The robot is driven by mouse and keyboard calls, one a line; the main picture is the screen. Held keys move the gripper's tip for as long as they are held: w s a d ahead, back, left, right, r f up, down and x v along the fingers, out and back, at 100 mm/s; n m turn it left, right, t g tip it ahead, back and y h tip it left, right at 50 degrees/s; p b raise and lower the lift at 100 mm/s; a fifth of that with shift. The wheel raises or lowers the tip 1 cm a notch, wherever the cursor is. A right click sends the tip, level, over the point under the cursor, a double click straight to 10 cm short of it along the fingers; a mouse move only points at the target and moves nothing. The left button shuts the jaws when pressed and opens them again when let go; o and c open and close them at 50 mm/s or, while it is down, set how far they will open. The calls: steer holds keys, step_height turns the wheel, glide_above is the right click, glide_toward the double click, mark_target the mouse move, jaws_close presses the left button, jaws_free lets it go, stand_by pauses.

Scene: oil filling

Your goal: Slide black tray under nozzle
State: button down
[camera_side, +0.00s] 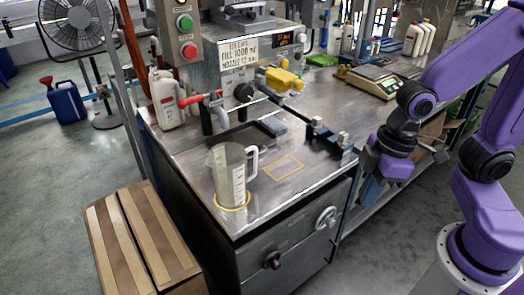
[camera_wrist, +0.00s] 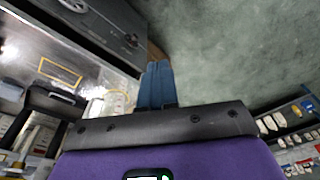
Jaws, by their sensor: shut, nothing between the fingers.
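In the side view a flat black tray (camera_side: 240,138) lies on the steel worktop, close to the filling machine. The grey nozzle pipe (camera_side: 220,115) with a red handle stands at its left end. A clear measuring jug (camera_side: 230,175) stands upright in a yellow ring at the worktop's front left corner, apart from the tray. My gripper (camera_side: 369,187) is off the worktop's right edge, well away from the tray. In the wrist view its blue fingers (camera_wrist: 156,66) are together, with nothing between them.
A black rail-like piece with metal blocks (camera_side: 328,138) stands on the worktop's right side, between my gripper and the tray. An empty yellow square (camera_side: 284,167) marks the worktop. A yellow-handled part (camera_side: 280,79) sticks out above. A white bottle (camera_side: 165,100) stands at left.

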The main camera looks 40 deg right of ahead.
steer(key=w+a+f+m+t+y, duration=0.1)
steer(key=w+a+f+m+t, duration=0.2)
steer(key=w, duration=0.6)
steer(key=w+a+f+m+y, duration=0.1)
steer(key=w+a+f+m, duration=0.1)
steer(key=w+f, duration=0.5)
steer(key=w+d+f+m+t+h, duration=0.1)
steer(key=w+d+f+t, duration=0.1)
steer(key=w, duration=0.3)
steer(key=w+d+f+m+t+h, duration=0.1)
steer(key=w+d+f+m+t, duration=0.1)
steer(key=w, duration=0.4)
steer(key=w+d+f+m+t+h, duration=0.1)
steer(key=w+d+f+m+t, duration=0.1)
steer(key=w+d+f, duration=0.2)
steer(key=shift+w+d+f+t, duration=0.1)
steer(key=shift+w+d+t, duration=0.1)
steer(key=shift+w+d, duration=0.3)
steer(key=shift+w+d+t, duration=0.2)
steer(key=shift+w, duration=0.45)
steer(key=shift+w+d+f+m+t, duration=0.1)
steer(key=shift+w+d+m+t, duration=0.2)
steer(key=shift+d, duration=0.05)
steer(key=w, duration=1.1)
steer(key=shift+w+a, duration=0.2)
steer(key=shift+w+f, duration=0.15)
steer(key=shift+w, duration=0.1)
steer(key=shift+f, duration=0.65)
